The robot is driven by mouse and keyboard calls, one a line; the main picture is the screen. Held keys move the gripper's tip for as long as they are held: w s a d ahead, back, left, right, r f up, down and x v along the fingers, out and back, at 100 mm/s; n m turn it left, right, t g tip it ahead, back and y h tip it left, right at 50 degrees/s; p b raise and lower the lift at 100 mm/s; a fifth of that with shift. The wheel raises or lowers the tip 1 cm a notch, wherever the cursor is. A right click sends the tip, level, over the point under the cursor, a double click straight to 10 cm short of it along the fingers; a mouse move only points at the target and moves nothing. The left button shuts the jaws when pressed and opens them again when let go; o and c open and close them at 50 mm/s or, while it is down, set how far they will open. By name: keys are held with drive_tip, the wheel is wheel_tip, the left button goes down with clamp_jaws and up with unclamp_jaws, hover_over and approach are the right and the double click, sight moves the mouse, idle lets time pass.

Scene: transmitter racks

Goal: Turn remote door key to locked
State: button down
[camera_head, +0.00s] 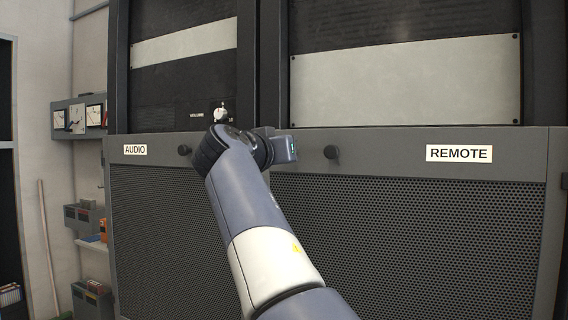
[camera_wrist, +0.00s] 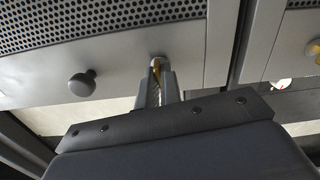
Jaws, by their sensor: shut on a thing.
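The remote door (camera_head: 400,215) is a grey door with a perforated panel and a REMOTE label (camera_head: 459,153). It looks closed. In the wrist view, which is upside down to the head view, my gripper (camera_wrist: 158,70) has its fingers close together on a small brass-coloured key (camera_wrist: 156,64) at the door's solid grey strip. The key is mostly hidden between the fingers, so I cannot tell its turn angle. In the head view my arm hides the fingers and the key.
A dark round knob (camera_head: 332,152) sticks out of the remote door beside my gripper; it also shows in the wrist view (camera_wrist: 82,83). The audio door (camera_head: 150,220) is to the left, with its own knob (camera_head: 184,150). A white volume knob (camera_head: 221,114) sits above my wrist.

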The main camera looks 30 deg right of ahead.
drive_tip(key=shift+m+b, duration=0.4)
drive_tip(key=shift+m, duration=0.5)
drive_tip(key=c, duration=1.6)
unclamp_jaws()
drive_tip(key=b+v, duration=0.1)
drive_tip(key=v, duration=0.9)
drive_tip(key=shift+s+a+b, duration=0.25)
drive_tip(key=shift+a+b, duration=0.05)
drive_tip(key=p+x, duration=0.1)
drive_tip(key=x, duration=1)
drive_tip(key=shift+p, duration=0.35)
drive_tip(key=shift+a, duration=0.1)
